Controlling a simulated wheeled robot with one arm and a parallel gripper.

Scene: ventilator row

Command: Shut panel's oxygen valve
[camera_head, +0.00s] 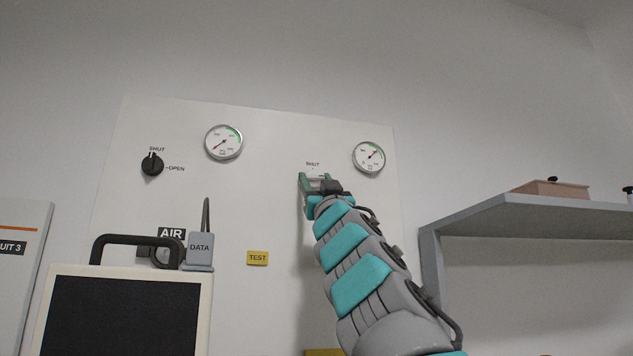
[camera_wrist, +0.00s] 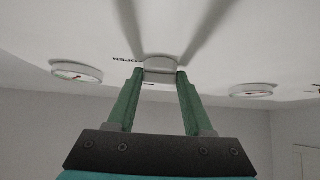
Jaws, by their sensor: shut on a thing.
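A white wall panel (camera_head: 270,140) carries two valve positions. My gripper (camera_head: 314,182) is at the right one, under a SHUT mark (camera_head: 313,164). In the wrist view my green fingers (camera_wrist: 160,73) are shut on a pale grey valve knob (camera_wrist: 161,63), one on each side. An OPEN mark (camera_wrist: 128,61) shows beside it. My gripper hides most of this knob in the head view, so its handle direction is unclear. No oxygen label is readable. The right gauge (camera_head: 369,157) has its needle towards the upper right.
The left valve is a black knob (camera_head: 152,164) with its handle towards SHUT, near the left gauge (camera_head: 224,142). An AIR sign (camera_head: 172,233) is partly hidden by a dark-screened monitor (camera_head: 125,312) and DATA plug (camera_head: 199,248). A grey shelf (camera_head: 530,218) juts out at right.

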